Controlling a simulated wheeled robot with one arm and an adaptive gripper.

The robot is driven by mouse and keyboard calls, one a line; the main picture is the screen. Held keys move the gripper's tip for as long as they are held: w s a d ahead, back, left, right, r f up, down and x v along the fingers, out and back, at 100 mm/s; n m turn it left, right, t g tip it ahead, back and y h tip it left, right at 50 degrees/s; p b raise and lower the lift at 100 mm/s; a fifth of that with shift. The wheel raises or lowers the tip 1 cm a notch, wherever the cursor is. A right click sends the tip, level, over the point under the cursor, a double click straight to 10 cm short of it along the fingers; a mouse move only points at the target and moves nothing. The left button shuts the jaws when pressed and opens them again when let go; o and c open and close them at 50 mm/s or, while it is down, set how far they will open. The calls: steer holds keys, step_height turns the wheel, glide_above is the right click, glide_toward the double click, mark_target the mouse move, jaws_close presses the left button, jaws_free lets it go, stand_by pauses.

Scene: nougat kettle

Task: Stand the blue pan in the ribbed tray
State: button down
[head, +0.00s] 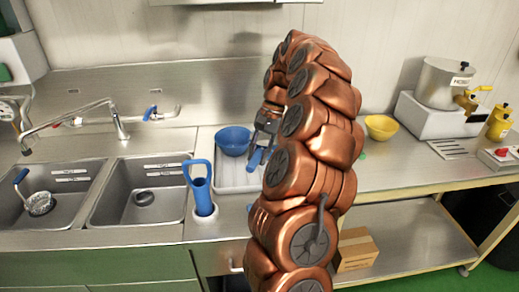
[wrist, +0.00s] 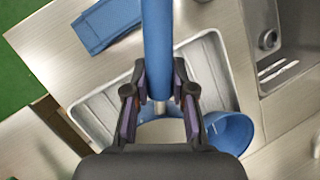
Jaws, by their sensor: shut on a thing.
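My gripper (wrist: 161,95) is shut on a thick blue handle (wrist: 158,45), which runs up and out of the top of the wrist view. In the head view my gripper (head: 266,126) is over the tray, partly hidden by my arm, with a bit of blue (head: 255,159) below it. A round blue pan or bowl (head: 233,141) sits open side up at the back left of the pale ribbed tray (head: 232,180). It also shows in the wrist view (wrist: 230,133), at the lower right. I cannot tell whether the handle belongs to it.
A blue loop-handled tool (head: 200,177) stands left of the tray, beside the sinks (head: 140,192). A flat blue piece (wrist: 106,24) shows at upper left in the wrist view. A yellow bowl (head: 381,127) is right of my arm. A steel pot (head: 442,82) stands farther right.

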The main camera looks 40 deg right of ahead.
steer(key=shift+f+b, duration=0.85)
steer(key=shift+f, duration=3.35)
steer(key=shift+f+b, duration=0.45)
steer(key=shift+b, duration=0.05)
steer(key=c, duration=0.9)
jaws_free()
steer(key=v, duration=0.7)
steer(key=shift+r, duration=0.25)
steer(key=shift+d, duration=0.1)
